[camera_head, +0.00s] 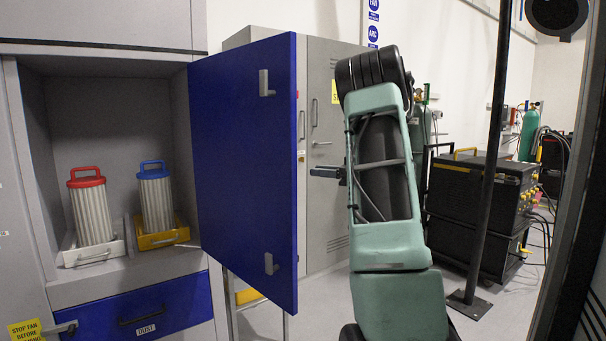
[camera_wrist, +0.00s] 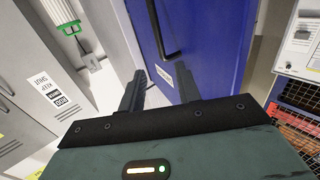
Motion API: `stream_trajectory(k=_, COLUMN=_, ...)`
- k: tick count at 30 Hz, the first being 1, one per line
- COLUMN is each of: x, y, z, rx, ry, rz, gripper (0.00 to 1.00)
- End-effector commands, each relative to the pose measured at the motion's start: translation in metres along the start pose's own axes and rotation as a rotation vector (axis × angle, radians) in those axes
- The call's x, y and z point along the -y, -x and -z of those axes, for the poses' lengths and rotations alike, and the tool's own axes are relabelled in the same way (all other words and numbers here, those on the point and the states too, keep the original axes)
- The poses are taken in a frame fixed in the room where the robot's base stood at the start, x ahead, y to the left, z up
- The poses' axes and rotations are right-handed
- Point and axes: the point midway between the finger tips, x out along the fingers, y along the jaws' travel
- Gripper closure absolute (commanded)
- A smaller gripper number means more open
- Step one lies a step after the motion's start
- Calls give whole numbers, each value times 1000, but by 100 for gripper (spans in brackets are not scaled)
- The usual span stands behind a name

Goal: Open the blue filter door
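The blue filter door (camera_head: 245,165) stands swung open to the right of the filter compartment, with two grey latches on its visible face. In the wrist view, the door (camera_wrist: 205,40) shows its other face, with a black bar handle (camera_wrist: 163,30) and a white label. My gripper (camera_wrist: 160,82) has its two dark fingers apart and nothing visible between them. It is near this face; the right finger overlaps the blue panel, and I cannot tell whether they touch. In the head view, my gripper (camera_head: 326,172) is right of the door's free edge.
A red-handled filter (camera_head: 91,207) and a blue-handled filter (camera_head: 155,197) stand in the open compartment (camera_head: 105,110). A blue dust drawer (camera_head: 140,312) is below. Grey lockers (camera_head: 328,120) stand behind the door. A black pole (camera_head: 490,170) and dark equipment (camera_head: 475,195) are at right.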

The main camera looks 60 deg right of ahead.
Motion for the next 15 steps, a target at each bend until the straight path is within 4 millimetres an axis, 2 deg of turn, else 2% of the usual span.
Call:
stream_trajectory(k=3, x=-1, y=15, z=0, rx=0, ry=1, rz=-2, gripper=67)
stream_trajectory(k=6, x=0, y=20, z=0, rx=-1, ry=1, rz=0, gripper=67)
stream_trajectory(k=15, x=0, y=22, z=1, rx=-1, ry=1, rz=1, gripper=67)
